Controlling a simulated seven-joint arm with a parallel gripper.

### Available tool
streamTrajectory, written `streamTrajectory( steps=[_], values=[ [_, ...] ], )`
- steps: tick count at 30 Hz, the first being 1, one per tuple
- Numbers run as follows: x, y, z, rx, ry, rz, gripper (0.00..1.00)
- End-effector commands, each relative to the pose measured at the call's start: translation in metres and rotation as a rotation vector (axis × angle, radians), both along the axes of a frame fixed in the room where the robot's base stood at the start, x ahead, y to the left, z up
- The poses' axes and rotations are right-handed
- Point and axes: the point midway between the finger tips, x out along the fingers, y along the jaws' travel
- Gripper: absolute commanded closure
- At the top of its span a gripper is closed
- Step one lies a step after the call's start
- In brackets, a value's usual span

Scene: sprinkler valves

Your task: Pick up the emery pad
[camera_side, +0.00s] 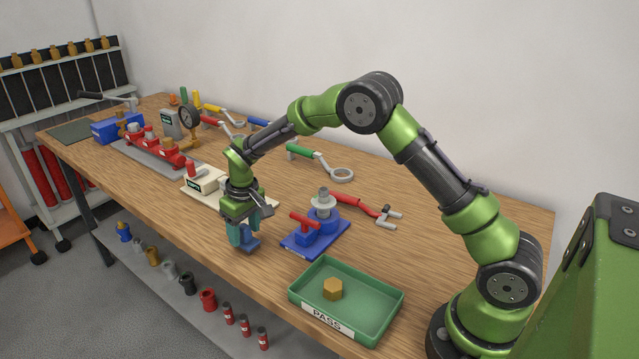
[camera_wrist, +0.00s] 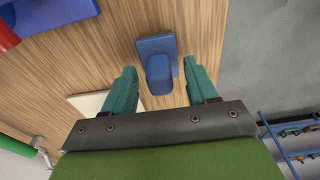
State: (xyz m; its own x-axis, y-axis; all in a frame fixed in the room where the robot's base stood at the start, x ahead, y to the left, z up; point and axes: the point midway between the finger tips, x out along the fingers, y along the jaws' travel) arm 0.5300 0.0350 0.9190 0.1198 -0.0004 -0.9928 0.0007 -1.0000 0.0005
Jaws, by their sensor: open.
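The emery pad, which I take to be the small blue piece with a raised block (camera_side: 250,243), lies on the wooden bench near its front edge. In the wrist view the blue pad (camera_wrist: 156,45) shows a flat plate with a rounded block on top. My gripper (camera_side: 241,236) points down over it, with teal fingers. In the wrist view my gripper (camera_wrist: 161,68) is open, one finger on each side of the raised block, with gaps showing on both sides. In the side view the fingers partly hide the pad.
A green PASS tray (camera_side: 374,324) holding a brass hex piece (camera_side: 333,289) stands to the right. A blue fixture with a red handle (camera_side: 304,222) stands between. A white device (camera_side: 205,178) sits on a cream board behind my gripper. The bench's front edge is close.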

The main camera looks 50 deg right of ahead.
Motion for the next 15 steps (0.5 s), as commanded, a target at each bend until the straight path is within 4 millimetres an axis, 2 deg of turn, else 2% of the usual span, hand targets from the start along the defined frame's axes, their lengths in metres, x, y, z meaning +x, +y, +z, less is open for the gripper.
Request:
streamTrajectory(
  steps=[6,8,15],
  values=[
    [0.0004,0.0,-0.0007,0.001,-0.001,-0.001,0.43],
    [0.0004,0.0,-0.0007,0.0,-0.001,-0.001,0.5],
    [0.0003,0.0,-0.0004,0.0,-0.001,-0.001,0.87]
  ],
)
